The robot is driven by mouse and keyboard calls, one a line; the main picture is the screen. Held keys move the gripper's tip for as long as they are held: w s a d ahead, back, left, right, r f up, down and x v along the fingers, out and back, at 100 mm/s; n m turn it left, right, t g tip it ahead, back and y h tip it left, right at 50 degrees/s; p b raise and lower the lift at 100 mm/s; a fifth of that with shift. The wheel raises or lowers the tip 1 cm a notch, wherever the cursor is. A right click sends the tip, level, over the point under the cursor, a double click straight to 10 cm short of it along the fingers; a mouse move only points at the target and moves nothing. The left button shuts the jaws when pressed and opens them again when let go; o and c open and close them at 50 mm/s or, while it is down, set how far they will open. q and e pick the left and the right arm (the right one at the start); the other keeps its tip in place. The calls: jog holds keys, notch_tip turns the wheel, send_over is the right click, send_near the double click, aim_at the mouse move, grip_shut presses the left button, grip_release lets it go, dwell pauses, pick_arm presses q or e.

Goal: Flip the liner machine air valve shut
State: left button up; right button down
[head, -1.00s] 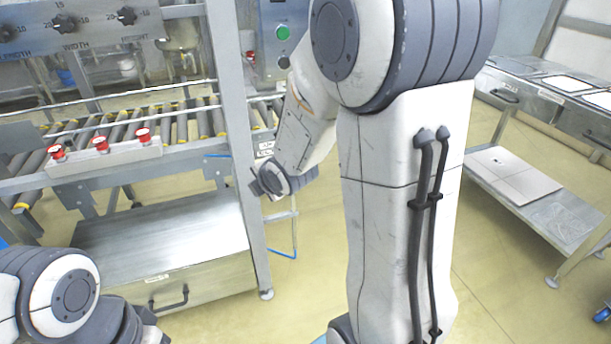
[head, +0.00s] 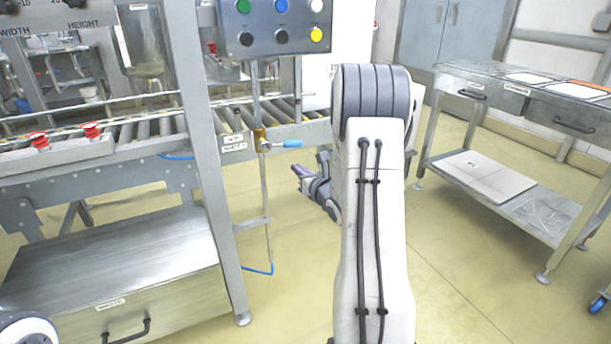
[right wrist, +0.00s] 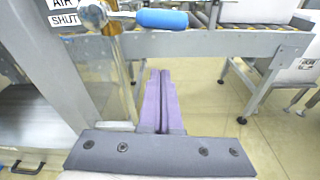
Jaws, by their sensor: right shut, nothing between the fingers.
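The air valve has a brass body (head: 260,139) on a thin vertical pipe beside the liner machine's post. Its blue handle (head: 289,144) points sideways to the right, across the pipe. In the right wrist view the blue handle (right wrist: 161,19) lies level at the top, with the blurred brass body (right wrist: 98,55) to its left. A label reading "AIR" and "SHUT" (right wrist: 64,10) is beside it. My right gripper (head: 299,172) is shut and empty, just below the handle and apart from it. Its purple fingers (right wrist: 161,75) are pressed together. My left gripper is out of view.
The machine's grey post (head: 205,150) stands close left of the valve. A control panel (head: 276,25) with coloured buttons hangs above it. The roller conveyor frame (head: 310,131) runs behind. A steel bench (head: 500,90) stands at right; the floor between is open.

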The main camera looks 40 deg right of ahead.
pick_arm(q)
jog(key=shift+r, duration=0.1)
pick_arm(e)
jog(key=w+r, duration=0.1)
jog(key=w+d+r, duration=0.1)
jog(key=w+r, duration=0.1)
jog(key=shift+r, duration=0.2)
jog(key=shift+s+d, duration=0.1)
